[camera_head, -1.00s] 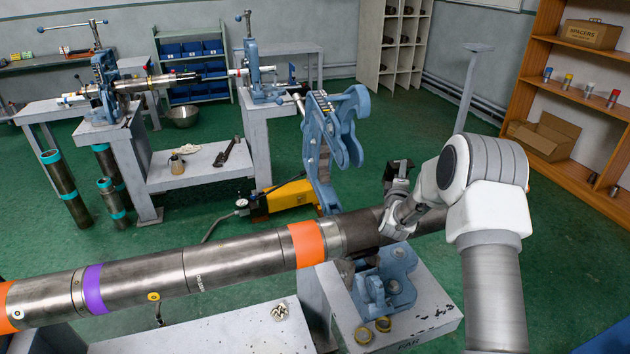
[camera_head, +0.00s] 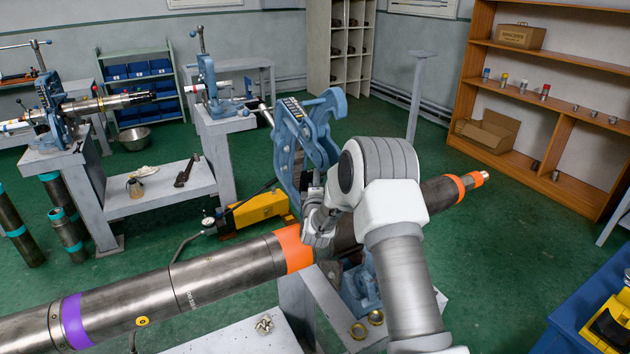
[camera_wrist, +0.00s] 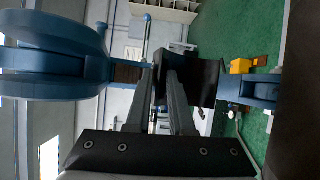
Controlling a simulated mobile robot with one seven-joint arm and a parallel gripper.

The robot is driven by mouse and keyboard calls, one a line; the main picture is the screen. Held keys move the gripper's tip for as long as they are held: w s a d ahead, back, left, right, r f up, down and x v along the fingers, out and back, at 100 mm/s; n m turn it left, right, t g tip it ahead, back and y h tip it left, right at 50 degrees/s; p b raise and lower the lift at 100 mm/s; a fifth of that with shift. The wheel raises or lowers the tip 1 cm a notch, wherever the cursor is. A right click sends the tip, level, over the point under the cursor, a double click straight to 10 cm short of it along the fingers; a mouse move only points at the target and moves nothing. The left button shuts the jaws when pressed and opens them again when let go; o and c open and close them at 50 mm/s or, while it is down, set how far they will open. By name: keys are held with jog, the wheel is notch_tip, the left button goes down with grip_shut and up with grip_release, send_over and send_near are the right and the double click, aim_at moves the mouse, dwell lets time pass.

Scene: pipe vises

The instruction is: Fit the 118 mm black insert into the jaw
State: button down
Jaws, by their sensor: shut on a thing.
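The black insert (camera_wrist: 206,82) is a dark curved piece in the wrist view. My gripper (camera_wrist: 168,72) is shut on it at the fingertips. The blue vise jaw (camera_head: 310,135) stands swung open above the pipe in the head view. In the wrist view, blue vise parts (camera_wrist: 55,62) lie left of the insert and another blue part (camera_wrist: 250,90) lies to its right. The insert is in line with these parts; I cannot tell whether it touches them. In the head view my arm hides most of the gripper and the insert.
The long steel pipe (camera_head: 225,275) with orange and purple bands runs through the vise, below my arm. A yellow pump (camera_head: 262,209) stands on the floor behind.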

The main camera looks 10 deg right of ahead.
jog(key=shift+b, duration=0.35)
jog(key=shift+w+a+r+b, duration=0.25)
jog(key=shift+w, duration=0.6)
jog(key=shift+w+a+r+b, duration=0.2)
jog(key=shift+w+a+r, duration=0.1)
jog(key=shift+w, duration=0.6)
jog(key=shift+w+a+r+b, duration=0.2)
jog(key=shift+w+a+b, duration=0.05)
jog(key=shift+w, duration=0.6)
jog(key=shift+b, duration=0.85)
jog(key=shift+w, duration=0.2)
jog(key=shift+w+a+r, duration=0.15)
jog(key=shift+w, duration=0.15)
jog(key=shift+w+a+r, duration=0.2)
jog(key=shift+w+a, duration=0.05)
jog(key=shift+w, duration=0.4)
jog(key=c, duration=0.7)
grip_release()
